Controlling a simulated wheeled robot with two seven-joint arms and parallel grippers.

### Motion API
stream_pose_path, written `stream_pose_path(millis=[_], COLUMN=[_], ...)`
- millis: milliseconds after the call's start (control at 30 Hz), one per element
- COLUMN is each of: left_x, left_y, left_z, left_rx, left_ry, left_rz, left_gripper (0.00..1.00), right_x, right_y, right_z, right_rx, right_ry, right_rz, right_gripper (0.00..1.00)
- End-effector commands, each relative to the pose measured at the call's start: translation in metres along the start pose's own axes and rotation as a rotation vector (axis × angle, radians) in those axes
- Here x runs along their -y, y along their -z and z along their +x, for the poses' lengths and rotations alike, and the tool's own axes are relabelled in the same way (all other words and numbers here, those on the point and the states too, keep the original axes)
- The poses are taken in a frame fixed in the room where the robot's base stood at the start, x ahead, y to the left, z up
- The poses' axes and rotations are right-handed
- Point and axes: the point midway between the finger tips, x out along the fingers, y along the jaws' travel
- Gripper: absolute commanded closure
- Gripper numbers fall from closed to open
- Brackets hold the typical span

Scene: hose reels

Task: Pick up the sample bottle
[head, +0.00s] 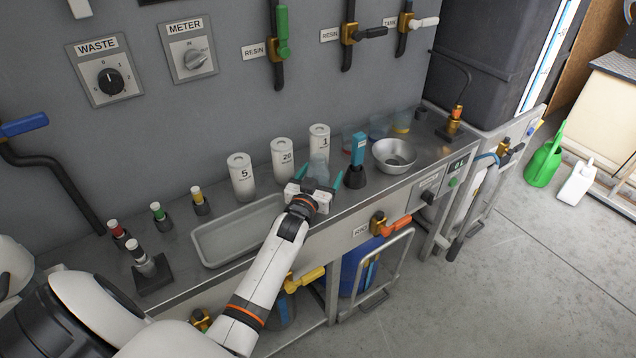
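A clear, bluish bottle (318,168), which looks like the sample bottle, stands on the metal bench in front of the white canister marked 1. My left gripper (310,180) reaches in from the lower left. Its two teal fingers are spread wide, one on each side of the bottle, with visible gaps. The gripper body hides the bottle's lower part. My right gripper is not in view.
White canisters (242,178) stand behind the gripper. A grey tray (214,242) is at left, with small capped bottles (159,217) beyond it. A teal-and-black device (357,162) and a metal bowl (394,155) stand close on the right. Valve handles (390,226) stick out below the bench edge.

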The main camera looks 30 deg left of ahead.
Motion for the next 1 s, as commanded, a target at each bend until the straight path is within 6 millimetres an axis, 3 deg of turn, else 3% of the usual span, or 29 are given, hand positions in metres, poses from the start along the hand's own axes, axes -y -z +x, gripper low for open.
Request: stream_pose_path(millis=[67,333,733,1000], left_x=[0.0,0.0,0.0,0.0], left_y=[0.0,0.0,-0.004,-0.022], left_z=[0.0,0.0,0.0,0.0], left_rx=[0.0,0.0,0.003,0.003], left_ry=[0.0,0.0,0.0,0.0], left_rz=[0.0,0.0,0.0,0.001], left_gripper=[0.29,0.73,0.75,0.75], right_x=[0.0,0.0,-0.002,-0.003], right_y=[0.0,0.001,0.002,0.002], right_z=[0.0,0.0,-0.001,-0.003], right_rx=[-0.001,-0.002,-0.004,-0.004], right_ry=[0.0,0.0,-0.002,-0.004], right_rz=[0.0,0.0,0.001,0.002], right_gripper=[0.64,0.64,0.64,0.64])
